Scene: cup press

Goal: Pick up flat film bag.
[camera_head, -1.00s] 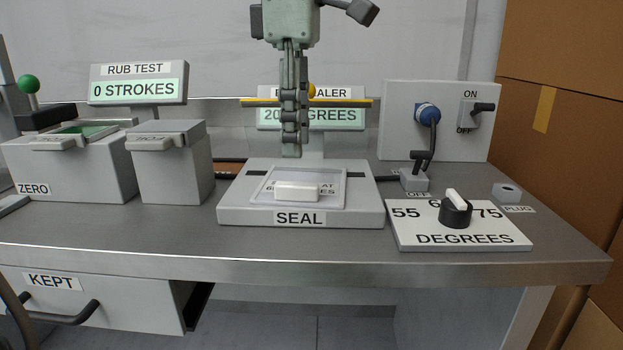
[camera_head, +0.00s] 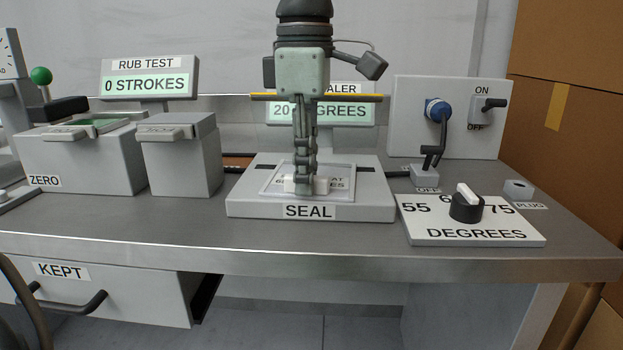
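The flat film bag (camera_head: 341,190) is a thin, clear sheet lying on the pale sealer base marked SEAL (camera_head: 240,207). The bag looks flat on the base. My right gripper is not in view.
A yellow-edged bar (camera_head: 360,97) crosses behind my gripper, by the sealer display (camera_head: 348,113). The DEGREES dial (camera_head: 466,207) is at right, below a switch panel (camera_head: 405,110). A grey box (camera_head: 180,165) and the rub tester (camera_head: 80,165) stand left.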

